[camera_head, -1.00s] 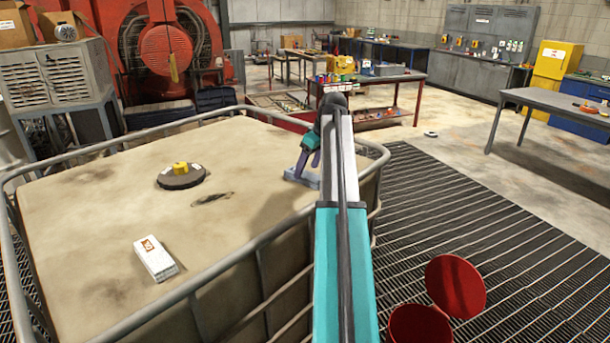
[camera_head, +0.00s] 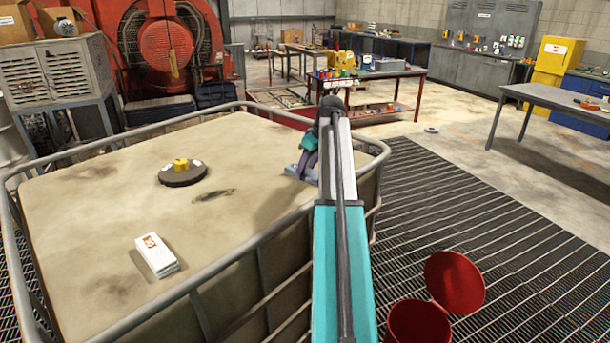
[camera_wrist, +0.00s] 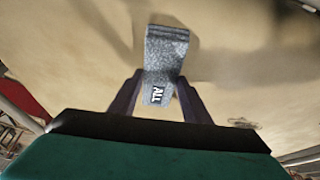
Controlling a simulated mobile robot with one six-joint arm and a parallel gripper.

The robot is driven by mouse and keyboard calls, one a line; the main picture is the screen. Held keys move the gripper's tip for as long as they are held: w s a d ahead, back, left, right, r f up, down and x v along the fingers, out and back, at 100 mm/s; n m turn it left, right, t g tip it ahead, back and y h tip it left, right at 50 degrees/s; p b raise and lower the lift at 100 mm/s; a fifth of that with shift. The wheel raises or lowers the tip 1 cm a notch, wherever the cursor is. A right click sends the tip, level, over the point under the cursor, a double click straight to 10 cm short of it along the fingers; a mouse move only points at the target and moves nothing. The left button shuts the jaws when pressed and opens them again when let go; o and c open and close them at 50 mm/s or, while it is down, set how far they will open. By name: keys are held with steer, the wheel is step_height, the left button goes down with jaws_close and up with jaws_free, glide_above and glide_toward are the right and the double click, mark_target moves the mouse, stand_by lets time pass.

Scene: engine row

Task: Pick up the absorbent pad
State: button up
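The absorbent pad (camera_head: 293,171) is a grey-blue speckled piece on the beige top of the caged tank (camera_head: 110,225), near its right rim. My gripper (camera_head: 306,172) is lowered over it and partly hides it. In the wrist view the pad (camera_wrist: 166,48) carries a small label reading "ALL". The two dark fingers of my gripper (camera_wrist: 160,76) stand apart, one on each side of the pad. The fingertips are very close to its edges; whether they touch cannot be told.
A metal rail (camera_head: 250,243) rings the tank top. A white box (camera_head: 157,255) and a round dark cap (camera_head: 184,175) with a yellow piece on it are on the left. A red bin (camera_head: 418,322) with an open lid stands on the floor grating at right.

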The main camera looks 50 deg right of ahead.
mark_target(307, 171)
steer(key=c, duration=0.5)
steer(key=shift+o, duration=0.2)
steer(key=shift+r, duration=0.2)
step_height(307, 171, up, 10)
steer(key=b, duration=0.3)
steer(key=shift+f, duration=0.15)
steer(key=o, duration=0.3)
steer(key=shift+c, duration=1)
